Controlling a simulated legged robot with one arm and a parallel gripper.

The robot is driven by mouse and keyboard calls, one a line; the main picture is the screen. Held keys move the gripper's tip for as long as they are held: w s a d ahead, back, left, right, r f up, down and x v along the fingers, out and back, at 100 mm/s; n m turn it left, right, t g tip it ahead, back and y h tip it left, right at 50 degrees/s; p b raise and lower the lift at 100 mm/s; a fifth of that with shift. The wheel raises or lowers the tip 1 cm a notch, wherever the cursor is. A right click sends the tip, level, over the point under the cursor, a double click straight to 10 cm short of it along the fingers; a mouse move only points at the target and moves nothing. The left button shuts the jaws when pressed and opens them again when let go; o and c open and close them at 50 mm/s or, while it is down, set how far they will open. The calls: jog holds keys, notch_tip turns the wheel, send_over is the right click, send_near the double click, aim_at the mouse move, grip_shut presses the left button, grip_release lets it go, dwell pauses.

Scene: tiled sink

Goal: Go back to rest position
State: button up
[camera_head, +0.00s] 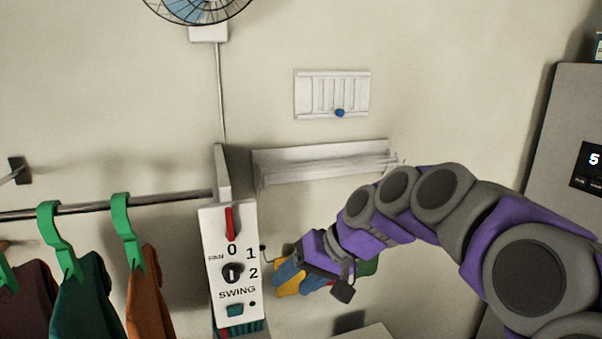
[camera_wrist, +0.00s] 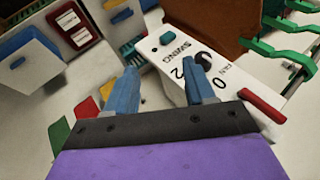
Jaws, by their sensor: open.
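My arm reaches in from the right in the head view. Its gripper (camera_head: 290,279) is close to the right side of a white fan control panel (camera_head: 219,291). The panel has a red lever, a dark round knob marked 0, 1, 2 and a teal SWING button. In the wrist view my gripper (camera_wrist: 163,88) shows two blue fingers standing apart, with nothing held between them. The panel (camera_wrist: 174,64) lies just beyond the fingertips there. The right finger overlaps the panel's face near the knob; I cannot tell whether it touches.
Clothes on green hangers (camera_head: 127,232) hang from a rail (camera_head: 100,206) at the left. A white shelf (camera_head: 320,165) and a vent with a blue knob (camera_head: 332,94) are on the wall. A fan (camera_head: 197,8) is above. A grey cabinet (camera_head: 560,130) stands at the right.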

jog(key=s+d+f+g+h+b, duration=0.1)
jog(key=s+d+f, duration=0.4)
jog(key=s, duration=0.5)
jog(key=s+d+f+m+g+h+b, duration=0.1)
jog(key=s+d+f+h, duration=0.3)
jog(key=s+f, duration=0.4)
jog(key=s+d+f+m+g+h+b, duration=0.1)
jog(key=s+d+f, duration=0.4)
jog(key=s, duration=0.7)
notch_tip(320, 180, down, 2)
jog(key=shift+s+d+g+h, duration=0.4)
jog(key=shift+g+h, duration=0.2)
jog(key=shift+h, duration=0.2)
jog(key=shift+w, duration=0.1)
jog(key=shift+c, duration=0.2)
